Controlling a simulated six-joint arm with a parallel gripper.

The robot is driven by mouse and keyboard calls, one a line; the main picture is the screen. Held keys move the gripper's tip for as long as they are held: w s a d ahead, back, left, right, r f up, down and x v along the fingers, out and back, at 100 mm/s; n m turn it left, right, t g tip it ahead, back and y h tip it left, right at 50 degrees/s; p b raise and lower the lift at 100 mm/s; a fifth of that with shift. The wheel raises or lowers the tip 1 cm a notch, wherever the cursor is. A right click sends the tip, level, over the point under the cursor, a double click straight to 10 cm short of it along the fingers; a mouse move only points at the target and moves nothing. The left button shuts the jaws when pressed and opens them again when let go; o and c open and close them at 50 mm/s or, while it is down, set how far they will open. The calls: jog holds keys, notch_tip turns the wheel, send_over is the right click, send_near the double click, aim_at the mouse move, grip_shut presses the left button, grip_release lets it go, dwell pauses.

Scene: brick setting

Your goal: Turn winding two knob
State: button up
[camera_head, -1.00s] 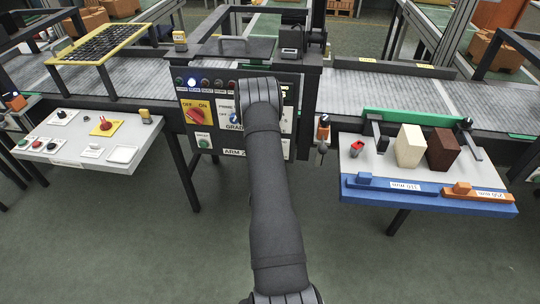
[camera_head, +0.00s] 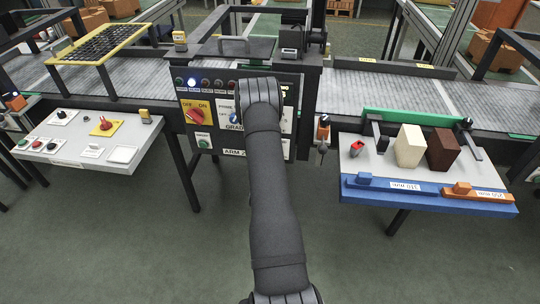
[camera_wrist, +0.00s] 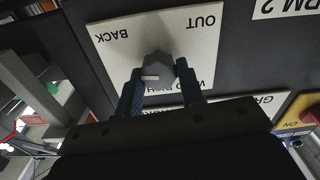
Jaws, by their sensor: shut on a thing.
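A grey knob (camera_wrist: 157,68) with a pale pointer mark sits on a white plate (camera_wrist: 115,40) in the wrist view. The plate reads BACK and OUT, upside down in this view. A further label on the plate, beyond the fingers, is partly covered, so I cannot tell the knob's name. My gripper (camera_wrist: 160,80) has one dark blue finger on each side of the knob and is shut on it. The pale mark points left in the wrist view. In the head view my arm covers the knob and much of the dark control panel (camera_head: 225,90).
A red OFF/ON switch (camera_head: 195,116) on a yellow plate and a row of small lamps are left of my arm. A side table (camera_head: 75,140) with buttons stands at left. A table with a cream block (camera_head: 409,146) and a brown block (camera_head: 443,149) stands at right.

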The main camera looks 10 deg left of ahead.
jog(key=shift+d+f+m, duration=0.1)
jog(key=shift+m, duration=4.4)
jog(key=shift+d+f+m, duration=0.1)
jog(key=shift+m, duration=4.4)
jog(key=shift+s, duration=0.1)
jog(key=o, duration=1)
